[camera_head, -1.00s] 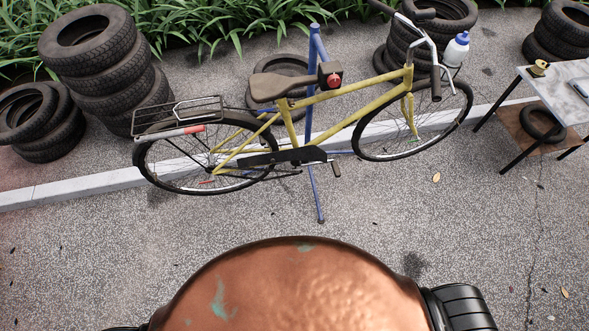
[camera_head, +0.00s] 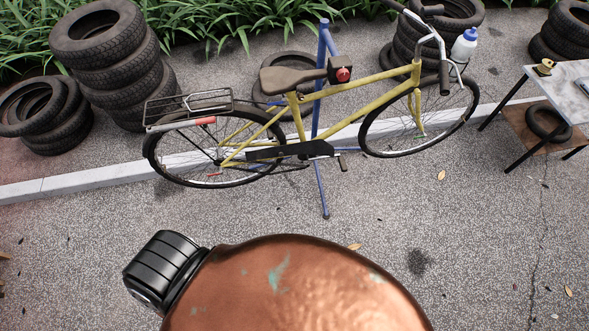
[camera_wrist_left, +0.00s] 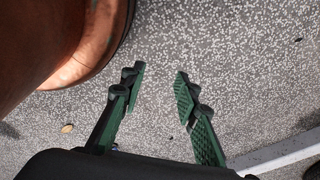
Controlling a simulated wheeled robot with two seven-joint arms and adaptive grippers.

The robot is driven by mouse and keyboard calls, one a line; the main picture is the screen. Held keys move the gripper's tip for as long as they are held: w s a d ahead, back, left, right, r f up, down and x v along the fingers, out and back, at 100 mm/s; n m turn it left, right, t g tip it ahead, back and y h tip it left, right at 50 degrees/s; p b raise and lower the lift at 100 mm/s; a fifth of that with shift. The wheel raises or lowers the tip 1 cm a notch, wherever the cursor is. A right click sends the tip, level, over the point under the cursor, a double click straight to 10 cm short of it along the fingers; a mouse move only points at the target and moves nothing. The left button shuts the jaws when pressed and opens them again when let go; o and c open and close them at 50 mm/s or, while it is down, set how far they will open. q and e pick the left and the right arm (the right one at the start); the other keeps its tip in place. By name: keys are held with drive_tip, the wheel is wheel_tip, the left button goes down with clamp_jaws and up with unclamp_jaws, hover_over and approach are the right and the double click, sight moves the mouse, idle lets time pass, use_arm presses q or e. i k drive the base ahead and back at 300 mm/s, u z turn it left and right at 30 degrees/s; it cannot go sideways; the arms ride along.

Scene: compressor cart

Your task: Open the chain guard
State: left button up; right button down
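The chain guard (camera_head: 290,150) is a long dark bar low on the yellow bicycle (camera_head: 345,82), between the crank and the rear wheel. It looks closed along the chain, though fine detail is too small to tell. The bicycle hangs upright on a blue repair stand (camera_head: 321,185). My left gripper (camera_wrist_left: 160,82) shows in the left wrist view with its two green fingers apart and nothing between them, above bare pavement and well away from the guard. It is not in the head view. My right gripper is not in view.
Stacked tyres (camera_head: 110,60) stand at the back left and more (camera_head: 430,40) behind the handlebar. A table (camera_head: 570,90) stands at the right. A low kerb (camera_head: 80,184) runs behind the bicycle. The pavement in front is clear.

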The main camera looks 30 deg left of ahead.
sight(319, 146)
drive_tip(key=k, duration=0.8)
drive_tip(key=u, duration=1.35)
drive_tip(key=i, duration=0.5)
drive_tip(key=z, duration=0.1)
